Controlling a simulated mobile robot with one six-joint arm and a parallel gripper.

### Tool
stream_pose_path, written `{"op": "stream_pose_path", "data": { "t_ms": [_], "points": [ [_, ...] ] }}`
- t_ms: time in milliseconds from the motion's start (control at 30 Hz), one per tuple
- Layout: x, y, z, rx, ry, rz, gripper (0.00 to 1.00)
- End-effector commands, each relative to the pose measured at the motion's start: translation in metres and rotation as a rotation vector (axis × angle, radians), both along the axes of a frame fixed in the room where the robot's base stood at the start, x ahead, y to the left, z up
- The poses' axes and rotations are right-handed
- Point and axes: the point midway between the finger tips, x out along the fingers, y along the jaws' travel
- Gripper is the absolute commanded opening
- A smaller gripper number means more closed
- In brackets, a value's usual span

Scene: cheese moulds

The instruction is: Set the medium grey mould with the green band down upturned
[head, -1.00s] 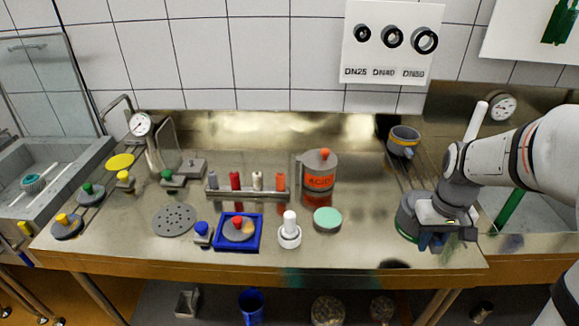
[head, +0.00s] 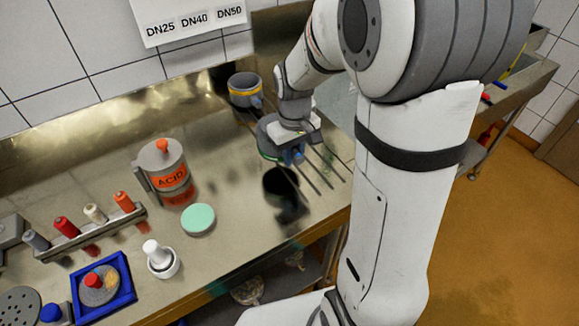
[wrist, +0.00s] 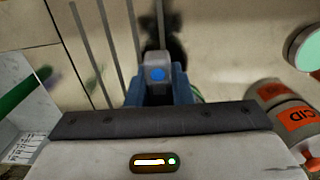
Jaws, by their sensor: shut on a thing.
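My gripper (head: 298,156) is shut on the medium grey mould (head: 268,132). A green band (head: 268,156) shows near the mould's lower edge in the head view. The mould hangs beside the metal rods, and a dark shadow or reflection lies on the steel top below it, so it looks clear of the surface. Most of the mould is hidden there, with only a sliver of green at the right finger.
A grey mould with a yellow band (head: 245,92) stands behind. Parallel metal rods (head: 322,170) lie right of the shadow. An orange-labelled ACID can (head: 163,165), a mint-green disc (head: 198,219) and a white-knobbed piece (head: 161,258) stand left. Bare steel lies between the disc and the shadow.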

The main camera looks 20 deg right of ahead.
Motion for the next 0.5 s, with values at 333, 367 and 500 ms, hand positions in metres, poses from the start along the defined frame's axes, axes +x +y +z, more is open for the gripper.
{"op": "stream_pose_path", "data": {
  "t_ms": [333,367,500],
  "points": [
    [-0.001,0.006,-0.045,0.000,0.003,0.014,0.00],
    [-0.001,0.006,-0.050,0.000,0.003,0.014,0.00],
    [0.000,0.006,-0.066,0.000,0.001,0.015,0.00]
  ]
}}
